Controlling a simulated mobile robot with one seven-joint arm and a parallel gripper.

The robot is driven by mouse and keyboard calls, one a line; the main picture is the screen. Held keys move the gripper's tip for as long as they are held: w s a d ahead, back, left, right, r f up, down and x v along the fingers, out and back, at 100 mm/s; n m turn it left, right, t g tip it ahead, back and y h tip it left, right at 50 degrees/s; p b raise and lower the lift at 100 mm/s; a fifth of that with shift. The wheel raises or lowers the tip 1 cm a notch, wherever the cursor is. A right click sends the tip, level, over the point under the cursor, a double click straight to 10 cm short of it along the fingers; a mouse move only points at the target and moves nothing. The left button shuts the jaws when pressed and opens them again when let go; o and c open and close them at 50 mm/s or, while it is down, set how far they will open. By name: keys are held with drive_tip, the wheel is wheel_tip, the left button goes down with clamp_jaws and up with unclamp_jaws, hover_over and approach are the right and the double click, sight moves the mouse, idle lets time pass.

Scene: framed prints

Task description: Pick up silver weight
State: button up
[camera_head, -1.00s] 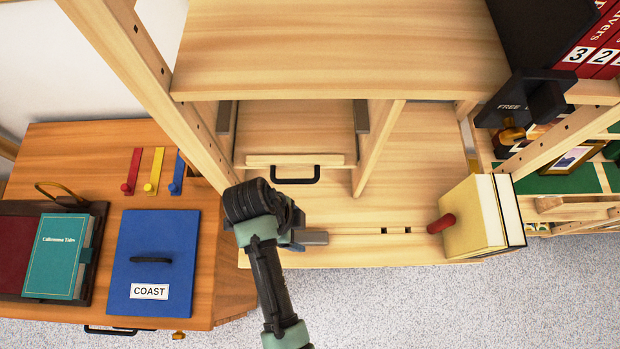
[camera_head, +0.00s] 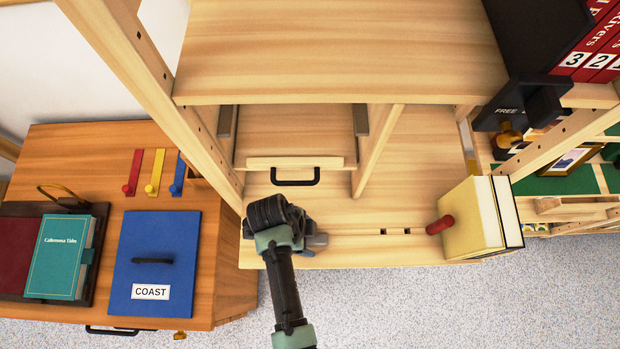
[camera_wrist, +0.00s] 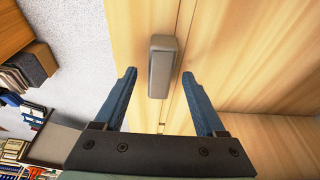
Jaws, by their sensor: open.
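The silver weight (camera_wrist: 162,62) is a smooth grey block with rounded edges on the wooden shelf board. In the wrist view it shows between and beyond the blue fingertips of my gripper (camera_wrist: 160,76), which is open and empty. In the head view my gripper (camera_head: 303,242) is over the front edge of the lower shelf, beside the weight (camera_head: 318,240). My arm hides much of the weight there. I cannot tell the exact height gap between fingers and weight.
A red-handled piece (camera_head: 440,224) and a cream book (camera_head: 474,220) stand right along the shelf edge. A drawer with a black handle (camera_head: 295,182) is behind. The upper shelf (camera_head: 330,50) overhangs. A blue COAST box (camera_head: 160,250) lies on the left desk.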

drive_tip(key=shift+f, duration=0.25)
idle(0.3)
clamp_jaws()
idle(0.4)
